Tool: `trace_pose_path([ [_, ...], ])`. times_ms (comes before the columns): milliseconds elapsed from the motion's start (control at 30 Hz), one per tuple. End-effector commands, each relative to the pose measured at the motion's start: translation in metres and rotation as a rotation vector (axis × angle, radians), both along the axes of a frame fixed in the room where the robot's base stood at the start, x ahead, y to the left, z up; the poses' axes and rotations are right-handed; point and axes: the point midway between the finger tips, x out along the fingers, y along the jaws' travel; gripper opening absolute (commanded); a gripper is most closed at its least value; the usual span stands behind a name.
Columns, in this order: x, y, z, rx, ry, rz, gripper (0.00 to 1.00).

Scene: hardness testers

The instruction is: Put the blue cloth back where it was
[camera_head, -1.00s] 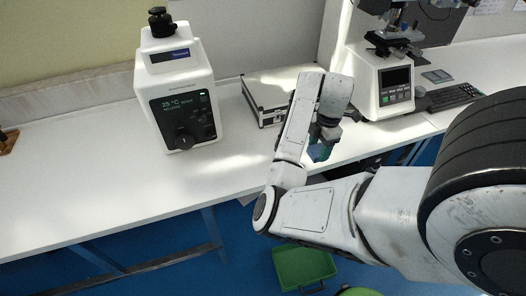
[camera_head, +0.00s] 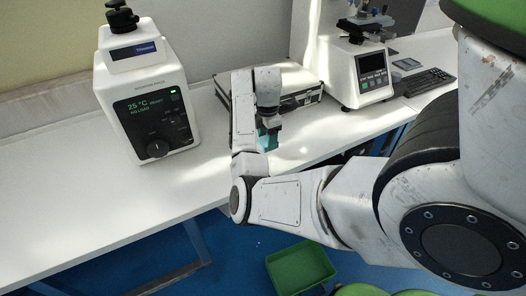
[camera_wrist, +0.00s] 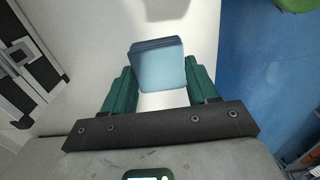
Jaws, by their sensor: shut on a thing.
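The blue cloth (camera_wrist: 160,68) is a folded, light-blue square pad in the wrist view. It sits between the two green fingers of my gripper (camera_wrist: 161,88), which is shut on it. The white bench top (camera_wrist: 110,45) shows below and around the cloth. In the head view my gripper (camera_head: 268,140) hangs pointing down over the bench near its front edge, in front of the silver case. The cloth is mostly hidden by my arm there, and I cannot tell its height above the bench.
A white tester with a dark screen (camera_head: 150,105) stands left of my arm. The silver case (camera_head: 302,97) lies behind my gripper. A second tester (camera_head: 358,75) and a keyboard (camera_head: 425,84) are to the right. A green bin (camera_head: 300,266) is on the blue floor. The bench's left is clear.

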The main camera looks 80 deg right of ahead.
Motion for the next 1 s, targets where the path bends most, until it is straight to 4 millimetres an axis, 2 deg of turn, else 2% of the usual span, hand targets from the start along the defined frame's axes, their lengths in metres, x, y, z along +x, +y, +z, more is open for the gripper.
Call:
trace_pose_path([
  [300, 0.016, -0.01, -0.021, 0.001, -0.002, 0.0, 0.34],
  [500, 0.015, -0.009, -0.046, 0.001, -0.001, -0.001, 0.34],
  [767, 0.015, -0.009, -0.05, -0.002, -0.001, -0.001, 0.34],
  [800, 0.015, -0.009, -0.05, -0.002, -0.001, -0.001, 0.6],
  [1000, 0.015, -0.009, -0.05, -0.001, -0.002, -0.001, 0.8],
])
